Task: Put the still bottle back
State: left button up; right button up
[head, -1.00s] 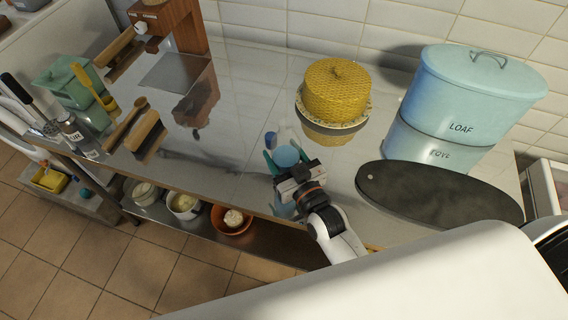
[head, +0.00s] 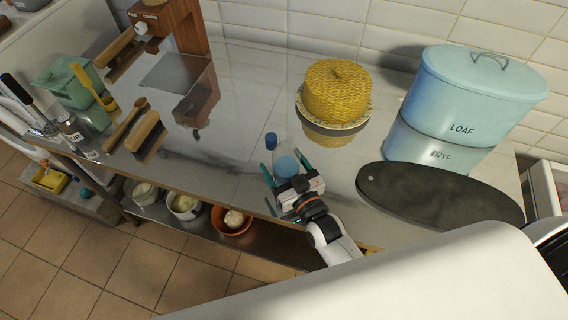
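The still bottle (head: 284,164) is clear with pale blue contents and a dark blue cap (head: 271,140). It is near the front edge of the shiny counter (head: 225,150), in front of the cake stand. Its cap shows up and left of its body; I cannot tell whether it tilts. My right gripper (head: 284,167) comes from the front with its teal fingers spread, one on each side of the bottle's lower body. The fingers look apart from the bottle, and the gripper's body hides its base. My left gripper is not clearly in view.
A yellow cake cover on a stand (head: 335,95) is behind the bottle. A dark oval board (head: 440,195) and a blue loaf tin (head: 470,95) are to the right. A brush (head: 147,132) lies left. Bowls (head: 232,220) stand on the shelf below. The counter left of the bottle is clear.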

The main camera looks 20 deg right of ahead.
jog(key=shift+r, duration=0.2)
jog(key=s, duration=0.3)
jog(key=s+d+b, duration=0.1)
jog(key=s, duration=0.3)
jog(key=s+d+b, duration=0.1)
jog(key=s, duration=0.2)
jog(key=shift+s+f, duration=0.15)
jog(key=shift+s+d, duration=0.15)
jog(key=shift+s, duration=0.6)
